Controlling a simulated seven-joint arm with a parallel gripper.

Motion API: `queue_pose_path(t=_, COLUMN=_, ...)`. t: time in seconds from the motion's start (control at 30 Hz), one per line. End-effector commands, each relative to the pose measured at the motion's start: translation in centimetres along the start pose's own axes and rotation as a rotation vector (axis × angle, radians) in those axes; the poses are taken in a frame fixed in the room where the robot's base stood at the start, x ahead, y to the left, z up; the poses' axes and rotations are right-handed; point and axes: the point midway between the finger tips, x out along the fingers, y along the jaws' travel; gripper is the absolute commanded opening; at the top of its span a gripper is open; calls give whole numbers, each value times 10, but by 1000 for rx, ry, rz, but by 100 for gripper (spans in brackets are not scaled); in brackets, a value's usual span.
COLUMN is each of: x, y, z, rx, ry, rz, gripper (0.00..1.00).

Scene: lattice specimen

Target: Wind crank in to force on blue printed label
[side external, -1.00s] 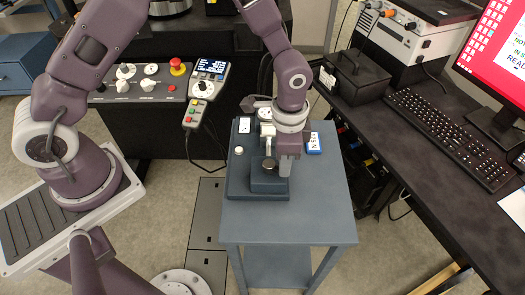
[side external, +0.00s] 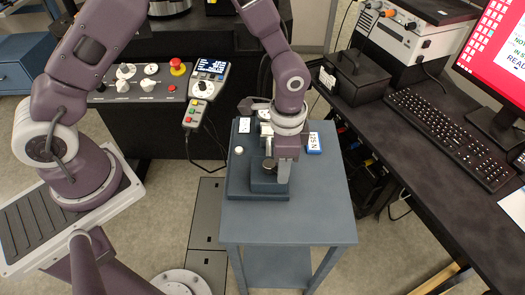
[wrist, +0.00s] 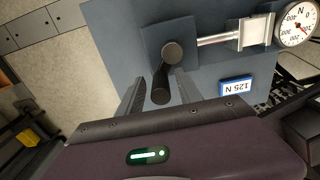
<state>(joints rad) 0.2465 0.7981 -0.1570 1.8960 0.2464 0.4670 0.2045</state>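The crank (wrist: 168,67) is a dark arm with a round hub and a round handle, seen in the wrist view on a blue-grey block. My gripper (wrist: 159,88) is open, its two fingers on either side of the crank handle with gaps visible. The blue label (wrist: 236,86) printed "125 N" lies right of the crank; it also shows in the side view (side external: 314,143). The dial force gauge (wrist: 297,25) is at the top right of the wrist view, joined to the crank block by a metal rod; its exact reading is too small to tell. In the side view my gripper (side external: 281,168) partly hides the crank.
The fixture stands on a small blue-grey table (side external: 318,205) whose front half is clear. A black desk with a keyboard (side external: 450,135) and monitor is at the right. A control panel with a red button (side external: 177,66) and a handheld pendant (side external: 205,80) are behind left.

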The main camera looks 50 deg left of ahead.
Motion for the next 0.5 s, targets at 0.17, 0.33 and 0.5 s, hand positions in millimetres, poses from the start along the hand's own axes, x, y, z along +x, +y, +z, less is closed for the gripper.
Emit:
queue_pose_path(t=0.17, x=0, y=0, z=0, rx=0, ry=1, rz=-1, gripper=42)
queue_pose_path(t=0.33, x=-4, y=-1, z=0, rx=-1, ry=2, rz=-1, gripper=42)
queue_pose_path(t=0.5, x=-30, y=-1, z=-1, rx=0, ry=4, rz=-2, gripper=42)
